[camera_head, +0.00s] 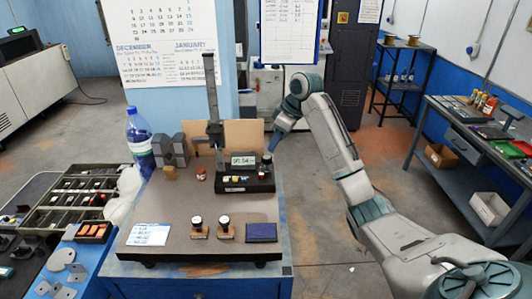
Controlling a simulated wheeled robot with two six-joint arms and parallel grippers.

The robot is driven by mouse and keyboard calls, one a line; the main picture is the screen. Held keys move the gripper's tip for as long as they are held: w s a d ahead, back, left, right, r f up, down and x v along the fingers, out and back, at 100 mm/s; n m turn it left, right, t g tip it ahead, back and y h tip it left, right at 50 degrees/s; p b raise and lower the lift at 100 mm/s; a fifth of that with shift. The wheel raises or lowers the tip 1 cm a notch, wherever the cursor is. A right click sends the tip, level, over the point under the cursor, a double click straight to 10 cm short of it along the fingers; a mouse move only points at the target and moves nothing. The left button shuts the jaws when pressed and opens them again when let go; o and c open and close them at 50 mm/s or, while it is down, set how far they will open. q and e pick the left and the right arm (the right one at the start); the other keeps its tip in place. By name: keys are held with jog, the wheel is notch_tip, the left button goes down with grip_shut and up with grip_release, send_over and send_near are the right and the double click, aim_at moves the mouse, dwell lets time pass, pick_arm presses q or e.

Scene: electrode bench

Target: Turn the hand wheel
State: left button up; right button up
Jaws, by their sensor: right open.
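A measuring stand with a grey upright column (212,95) and a black base (236,184) stands at the back of the work board (180,215). A small display (243,160) sits on it, with a dark part (265,170) at its right end. I cannot clearly make out which part is the hand wheel. My right gripper (273,147) points down at the right end of the stand, close above it. It is open, and its fingertips are small here. I cannot tell whether it touches anything. My left gripper is not in view.
Two wooden-handled stamps (225,229) and a blue pad (261,232) lie at the board's front. A water bottle (139,138) and grey block (171,149) stand at the back left. A parts tray (62,205) is farther left. The board's middle is clear.

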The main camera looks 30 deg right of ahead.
aim_at(267, 157)
jog(key=p+x, duration=0.2)
jog(key=x, duration=0.4)
jog(key=shift+w, duration=0.15)
jog(key=shift+w+a+f+p, duration=0.1)
jog(key=shift+f+p, duration=0.2)
jog(key=shift+f, duration=0.45)
jog(key=c, duration=1)
jog(key=shift+m, duration=0.4)
